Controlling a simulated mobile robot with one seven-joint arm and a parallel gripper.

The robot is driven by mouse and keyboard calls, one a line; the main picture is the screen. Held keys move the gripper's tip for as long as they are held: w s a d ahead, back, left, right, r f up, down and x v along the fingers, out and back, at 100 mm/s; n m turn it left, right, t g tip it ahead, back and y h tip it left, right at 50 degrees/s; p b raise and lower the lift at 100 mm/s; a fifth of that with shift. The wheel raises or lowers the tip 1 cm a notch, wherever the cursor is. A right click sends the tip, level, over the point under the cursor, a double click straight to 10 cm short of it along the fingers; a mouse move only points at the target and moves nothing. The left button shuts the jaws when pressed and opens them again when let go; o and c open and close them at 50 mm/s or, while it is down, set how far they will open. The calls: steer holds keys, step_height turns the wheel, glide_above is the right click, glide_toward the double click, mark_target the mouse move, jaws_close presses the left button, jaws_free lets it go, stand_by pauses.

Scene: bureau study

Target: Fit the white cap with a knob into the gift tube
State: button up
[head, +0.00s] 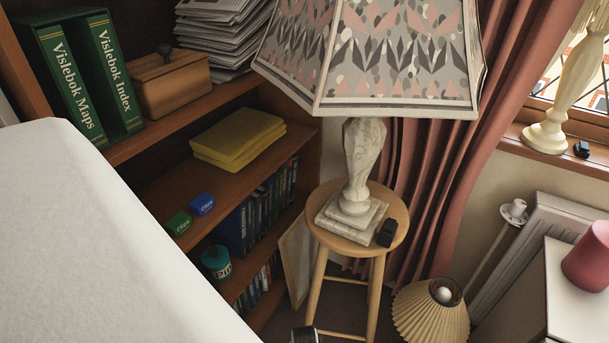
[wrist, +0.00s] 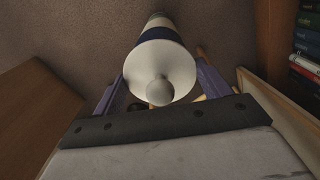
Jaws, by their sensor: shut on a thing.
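The white cap with a knob (wrist: 143,75) shows in the middle of the wrist view, its round knob facing the camera. My gripper (wrist: 160,72) is shut on the cap, with one purple finger at each side. Directly beyond the cap is a white cylinder with a dark blue band, apparently the gift tube (wrist: 154,34), narrowing away from the camera. The cap hides its near end, so I cannot tell whether the cap is seated or only lined up. I cannot make out the gripper, cap or tube in the head view.
A round wooden stool (head: 396,212) bears a marble lamp (head: 362,165) and a small black object (head: 387,233). A bookcase (head: 168,123) stands on the left. A pleated lampshade (head: 430,310) is low at the right, near a white cabinet (head: 575,315). Carpet (wrist: 75,45) shows in the wrist view.

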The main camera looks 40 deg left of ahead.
steer(key=shift+f, duration=0.2)
steer(key=o, duration=1.1)
steer(key=shift+r, duration=0.1)
step_height(320, 180, up, 10)
steer(key=p, duration=1)
